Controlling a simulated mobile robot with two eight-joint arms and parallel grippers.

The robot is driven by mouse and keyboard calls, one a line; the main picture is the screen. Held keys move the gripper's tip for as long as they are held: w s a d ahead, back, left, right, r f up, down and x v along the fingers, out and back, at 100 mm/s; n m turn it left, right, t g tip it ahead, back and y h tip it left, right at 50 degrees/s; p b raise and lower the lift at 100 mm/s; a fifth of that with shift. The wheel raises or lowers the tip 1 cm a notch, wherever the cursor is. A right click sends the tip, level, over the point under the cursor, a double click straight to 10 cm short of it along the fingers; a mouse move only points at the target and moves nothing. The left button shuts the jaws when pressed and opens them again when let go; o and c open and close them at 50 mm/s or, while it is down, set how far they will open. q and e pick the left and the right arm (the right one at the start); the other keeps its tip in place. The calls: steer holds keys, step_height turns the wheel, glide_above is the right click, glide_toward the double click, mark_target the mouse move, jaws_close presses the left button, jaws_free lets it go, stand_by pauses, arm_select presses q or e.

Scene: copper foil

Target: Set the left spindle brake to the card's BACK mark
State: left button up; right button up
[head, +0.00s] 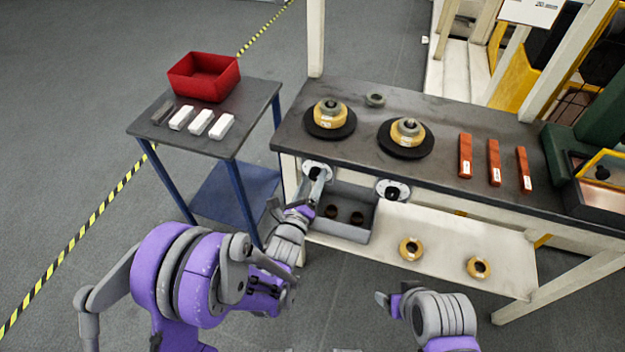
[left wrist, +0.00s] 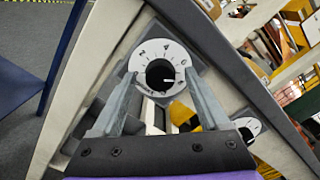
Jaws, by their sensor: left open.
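The left spindle brake is a black knob (left wrist: 160,75) on a round white dial (left wrist: 146,52) with dark marks. A pale line on the knob points roughly right in the left wrist view. The dial is on the bench front below the left spindle (head: 330,118), and it also shows in the head view, partly behind my gripper. My left gripper (head: 318,180) is open, its fingers on either side of the knob in the left wrist view; contact cannot be told. A white printed card (head: 532,11) hangs at the top right, its text too small to read. My right gripper (head: 394,299) is low in front.
A second dial (head: 391,190) is on the bench front to the right. A grey bin (head: 352,233) and the lower shelf (head: 455,245) are below. A side table (head: 240,132) with a red bin (head: 204,77) stands at left. Orange bars (head: 494,163) lie on the bench.

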arm_select(q)
steer(key=b+v, duration=0.2)
steer(key=v, duration=0.8)
steer(key=shift+s, duration=0.25)
steer(key=shift+a, duration=0.1)
